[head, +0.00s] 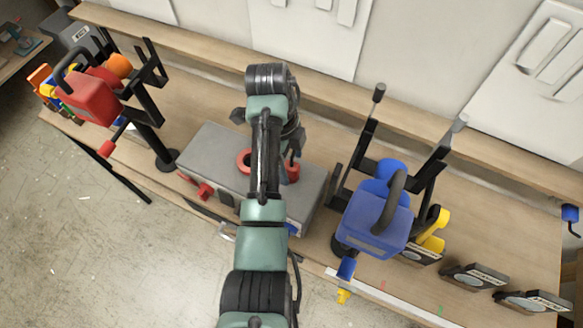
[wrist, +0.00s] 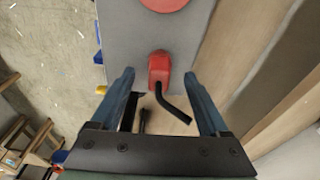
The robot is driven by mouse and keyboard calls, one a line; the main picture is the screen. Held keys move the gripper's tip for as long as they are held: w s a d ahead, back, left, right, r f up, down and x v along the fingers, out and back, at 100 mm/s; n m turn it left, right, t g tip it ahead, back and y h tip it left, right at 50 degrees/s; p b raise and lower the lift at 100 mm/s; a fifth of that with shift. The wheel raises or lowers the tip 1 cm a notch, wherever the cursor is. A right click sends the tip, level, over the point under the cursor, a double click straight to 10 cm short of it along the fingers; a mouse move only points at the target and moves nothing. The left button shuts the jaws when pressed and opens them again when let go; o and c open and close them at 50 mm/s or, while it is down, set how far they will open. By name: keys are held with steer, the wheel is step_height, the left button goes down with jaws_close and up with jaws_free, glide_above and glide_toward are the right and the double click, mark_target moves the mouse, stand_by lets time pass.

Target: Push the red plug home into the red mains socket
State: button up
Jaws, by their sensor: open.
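A red plug (wrist: 159,67) with a black cable lies at the grey box's edge in the wrist view. Its red body also shows in the head view (head: 292,172), partly hidden by my arm. My gripper (wrist: 158,82) is open, its fingers on either side of the plug's cable end, with gaps visible; I cannot tell whether they touch it. A round red piece, apparently the red socket (wrist: 165,3), is cut off at the top of the wrist view. In the head view, its red ring (head: 243,161) shows on the box left of my arm, partly covered. The plug is apart from it.
The grey box (head: 215,150) stands on a wooden bench. A small red part (head: 203,190) is at its front left. A red body (head: 90,98) in a black stand is at left, a blue one (head: 377,222) at right. Several dark labelled blocks line the right side.

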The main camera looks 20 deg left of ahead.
mark_target(290, 165)
steer(key=shift+s+d+f, duration=0.1)
steer(key=shift+d+f, duration=0.05)
steer(key=shift+f, duration=1.45)
steer(key=shift+c, duration=0.3)
jaws_close()
